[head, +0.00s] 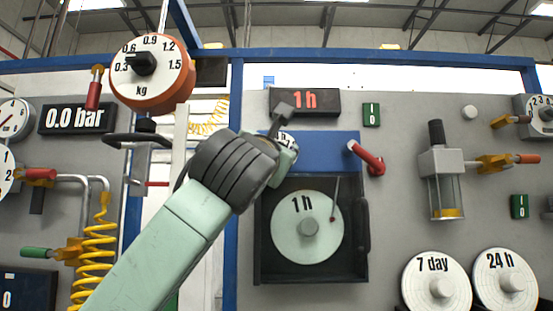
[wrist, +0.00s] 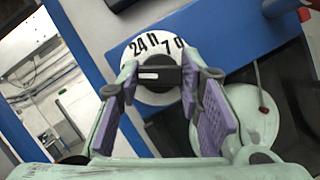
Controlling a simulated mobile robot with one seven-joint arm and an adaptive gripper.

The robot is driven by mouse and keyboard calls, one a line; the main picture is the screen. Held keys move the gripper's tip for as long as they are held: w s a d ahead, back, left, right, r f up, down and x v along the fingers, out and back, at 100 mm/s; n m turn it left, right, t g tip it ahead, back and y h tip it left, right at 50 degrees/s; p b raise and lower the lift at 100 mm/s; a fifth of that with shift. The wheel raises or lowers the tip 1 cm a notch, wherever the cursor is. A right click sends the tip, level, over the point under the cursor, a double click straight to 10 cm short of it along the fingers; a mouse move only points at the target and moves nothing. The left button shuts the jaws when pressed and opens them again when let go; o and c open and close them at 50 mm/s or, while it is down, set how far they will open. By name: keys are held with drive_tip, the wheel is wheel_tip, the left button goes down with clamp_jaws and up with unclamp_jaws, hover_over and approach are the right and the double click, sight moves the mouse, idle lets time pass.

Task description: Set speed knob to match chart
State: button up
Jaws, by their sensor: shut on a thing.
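In the head view my gripper (head: 284,128) covers most of the dial. The pointer's exact setting is hard to read. The chart (head: 291,245) below is a pale green disc marked "1h" inside the black recorder case.
A red-handled lever (head: 368,157) sticks out just right of the dial. Spare discs marked "7 day" (head: 436,282) and "24 h" (head: 506,281) are at the lower right. An orange kg dial (head: 152,75) hangs at the upper left. Blue frame posts stand left of the recorder.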

idle(0.3)
drive_tip(key=o, duration=0.9)
drive_tip(key=shift+s, duration=0.1)
drive_tip(key=v, duration=1.2)
